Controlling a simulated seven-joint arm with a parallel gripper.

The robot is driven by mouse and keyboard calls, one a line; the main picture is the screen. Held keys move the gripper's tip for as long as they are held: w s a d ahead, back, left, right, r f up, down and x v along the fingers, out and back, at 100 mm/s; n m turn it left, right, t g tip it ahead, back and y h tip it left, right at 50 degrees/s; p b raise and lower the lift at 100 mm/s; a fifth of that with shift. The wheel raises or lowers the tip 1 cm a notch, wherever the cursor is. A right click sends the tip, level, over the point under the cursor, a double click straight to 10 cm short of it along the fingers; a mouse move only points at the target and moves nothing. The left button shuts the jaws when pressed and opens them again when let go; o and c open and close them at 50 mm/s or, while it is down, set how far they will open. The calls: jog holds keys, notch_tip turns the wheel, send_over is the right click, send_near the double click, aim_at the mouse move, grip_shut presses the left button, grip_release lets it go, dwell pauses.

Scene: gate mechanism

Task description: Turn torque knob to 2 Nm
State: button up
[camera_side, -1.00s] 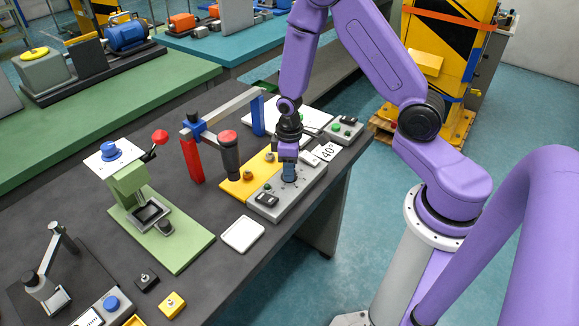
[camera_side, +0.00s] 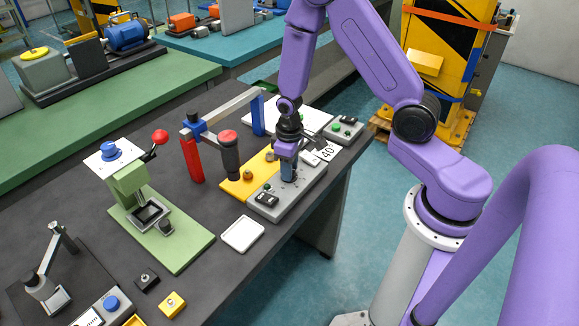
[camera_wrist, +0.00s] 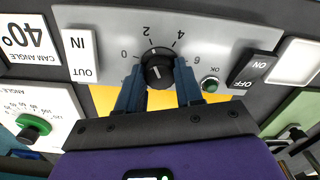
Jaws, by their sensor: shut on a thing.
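The torque knob (camera_wrist: 158,71) is a round black knob on a grey panel (camera_wrist: 205,30), inside a printed scale of 0, 2, 4 and 6. A pale mark shows on its face, but I cannot tell surely which number it points to. My gripper (camera_wrist: 158,84) has its two blue fingers on either side of the knob, shut on it. In the side view my gripper (camera_side: 289,170) points down onto the grey control box (camera_side: 310,190), and its fingers hide the knob there.
Around the knob are an IN/OUT switch (camera_wrist: 80,55), a green OK button (camera_wrist: 210,85) and an ON/OFF switch (camera_wrist: 254,68). A yellow plate (camera_side: 240,189) and a dark-handled lever with a red top (camera_side: 228,137) stand close left of the gripper.

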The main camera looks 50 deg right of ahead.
jog(key=o, duration=1)
jog(key=shift+o, duration=0.2)
notch_tip(320, 180, up, 17)
jog(key=shift+r, duration=0.2)
jog(key=s+a+r+n, duration=0.1)
jog(key=s+a+n, duration=0.2)
jog(key=s, duration=0.8)
jog(key=s+a+r+n, duration=0.2)
jog(key=s+a+n, duration=0.2)
jog(key=s, duration=0.8)
jog(key=shift+a+n, duration=0.15)
jog(key=shift+n, duration=1.05)
